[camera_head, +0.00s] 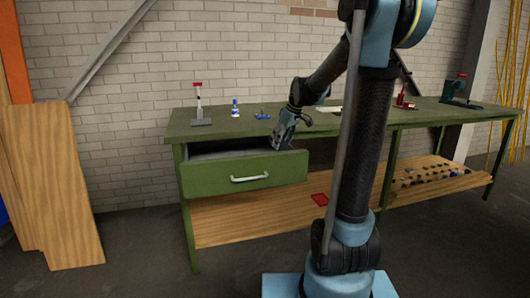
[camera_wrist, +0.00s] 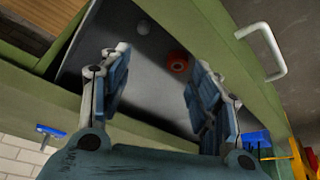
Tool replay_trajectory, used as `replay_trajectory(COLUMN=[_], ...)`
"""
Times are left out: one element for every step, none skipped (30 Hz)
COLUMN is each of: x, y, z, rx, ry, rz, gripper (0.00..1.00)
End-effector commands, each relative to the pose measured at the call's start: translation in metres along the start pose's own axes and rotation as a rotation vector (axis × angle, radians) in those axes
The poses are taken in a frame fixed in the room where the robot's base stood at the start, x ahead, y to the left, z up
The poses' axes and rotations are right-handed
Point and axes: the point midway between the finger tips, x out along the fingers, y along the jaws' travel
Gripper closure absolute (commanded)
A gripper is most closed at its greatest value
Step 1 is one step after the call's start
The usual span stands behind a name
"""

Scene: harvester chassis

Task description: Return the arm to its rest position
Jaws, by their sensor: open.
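My gripper (camera_head: 284,132) is at the front edge of the green workbench, by the open drawer, in the head view. In the wrist view my gripper (camera_wrist: 155,95) is open, its two fingers well apart with nothing between them. The green drawer (camera_head: 245,176) is pulled out and has a white handle (camera_head: 250,178).
The green bench top (camera_head: 300,121) bears a red-topped tool on a stand (camera_head: 198,103), a blue-and-white bottle (camera_head: 235,108), a blue item (camera_head: 262,115) and a vise (camera_head: 460,92). Wooden boards (camera_head: 60,185) lean at left.

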Motion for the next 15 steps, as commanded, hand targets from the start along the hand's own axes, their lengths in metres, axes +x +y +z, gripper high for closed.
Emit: replay_trajectory(x=[-0.004, -0.007, -0.011, -0.013, -0.015, -0.018, -0.021, -0.023, -0.025, -0.027, -0.029, -0.031, -0.033, -0.034, -0.036], y=[-0.009, -0.012, -0.017, -0.020, -0.024, -0.029, -0.033, -0.036, -0.042, -0.046, -0.050, -0.056, -0.059, -0.064, -0.070], z=[0.012, 0.018, 0.027, 0.034, 0.040, 0.049, 0.056, 0.063, 0.073, 0.080, 0.088, 0.099, 0.106, 0.115, 0.125], rx=[0.019, 0.032, 0.051, 0.064, 0.079, 0.098, 0.113, 0.127, 0.148, 0.163, 0.180, 0.201, 0.217, 0.234, 0.257], ry=[-0.008, -0.013, -0.020, -0.024, -0.029, -0.036, -0.041, -0.046, -0.053, -0.058, -0.063, -0.070, -0.076, -0.081, -0.087], rz=[0.002, 0.005, 0.009, 0.012, 0.015, 0.019, 0.022, 0.026, 0.030, 0.033, 0.037, 0.043, 0.047, 0.052, 0.057], gripper=[0.43, 0.43, 0.43, 0.43, 0.43, 0.43, 0.43, 0.43, 0.43, 0.43, 0.43, 0.43, 0.43, 0.43, 0.43])
